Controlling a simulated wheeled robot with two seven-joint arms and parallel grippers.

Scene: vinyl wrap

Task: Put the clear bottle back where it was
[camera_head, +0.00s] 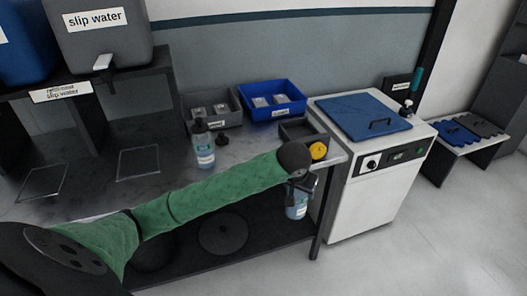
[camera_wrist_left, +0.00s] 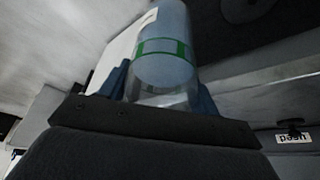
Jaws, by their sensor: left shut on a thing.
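My left gripper (camera_head: 302,184) is at the end of the green-sleeved arm, in front of the bench's right end. It is shut on the clear bottle (camera_head: 296,210), which hangs out past the bench's front edge and holds bluish liquid. In the left wrist view the clear bottle (camera_wrist_left: 163,65) shows a green-edged label band and sits between the two blue fingers (camera_wrist_left: 162,95). Its top is partly hidden by the gripper in the head view. My right gripper is out of view.
Another bottle with a dark top (camera_head: 203,148) stands on the bench (camera_head: 235,155). Behind are a grey bin (camera_head: 229,119), a blue bin (camera_head: 288,110) and a small dark tray (camera_head: 294,134). A yellow round thing (camera_head: 318,150) is by the white machine (camera_head: 352,195).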

